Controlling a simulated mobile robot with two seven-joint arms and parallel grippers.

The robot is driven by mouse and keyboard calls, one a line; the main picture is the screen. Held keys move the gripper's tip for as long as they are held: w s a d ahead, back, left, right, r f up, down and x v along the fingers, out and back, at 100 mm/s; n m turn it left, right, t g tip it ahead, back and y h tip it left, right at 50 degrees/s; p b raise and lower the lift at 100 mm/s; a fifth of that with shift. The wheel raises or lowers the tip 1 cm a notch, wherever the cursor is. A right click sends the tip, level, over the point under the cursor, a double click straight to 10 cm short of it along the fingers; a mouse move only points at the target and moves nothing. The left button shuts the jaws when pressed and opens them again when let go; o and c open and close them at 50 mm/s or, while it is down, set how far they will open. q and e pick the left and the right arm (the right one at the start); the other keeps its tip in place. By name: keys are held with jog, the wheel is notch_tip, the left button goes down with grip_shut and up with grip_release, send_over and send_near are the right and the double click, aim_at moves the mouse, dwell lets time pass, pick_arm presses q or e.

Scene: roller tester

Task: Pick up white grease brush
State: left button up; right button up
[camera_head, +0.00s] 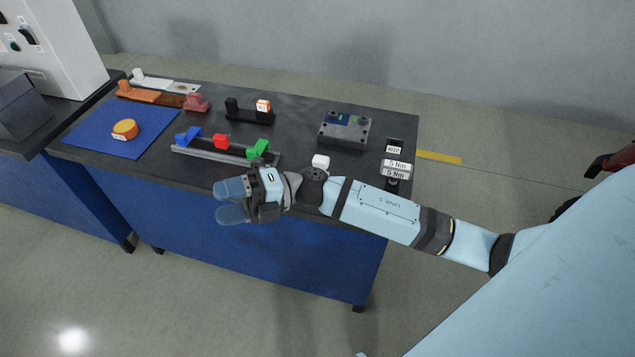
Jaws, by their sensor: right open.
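The white grease brush (160,83) lies at the far left back of the dark bench top (300,112), with a raised white knob at its left end and a brownish patch towards its right end. An orange brush of similar shape (150,97) lies just in front of it. My right gripper (230,201) is open and empty at the bench's front edge, its fingers pointing left, well apart from the white brush. My left gripper is out of view.
A blue mat (88,133) holds an orange round thing (125,129). A rail (215,154) with blue, red and green blocks lies behind my right gripper.

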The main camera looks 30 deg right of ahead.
jog(key=w+d+f+n+g+h+b, duration=0.25)
jog(key=f+n+g+h, duration=0.2)
jog(key=n, duration=0.35)
jog(key=r+n+h+b, duration=0.2)
jog(key=h+b, duration=0.4)
jog(key=h, duration=0.9)
send_over(321, 158)
jog(key=shift+t, duration=0.35)
notch_tip(321, 158, down, 7)
jog(key=shift+s, duration=0.15)
jog(key=shift+f, duration=0.75)
notch_tip(321, 158, down, 5)
jog(key=shift+r, duration=0.1)
jog(key=c, duration=1)
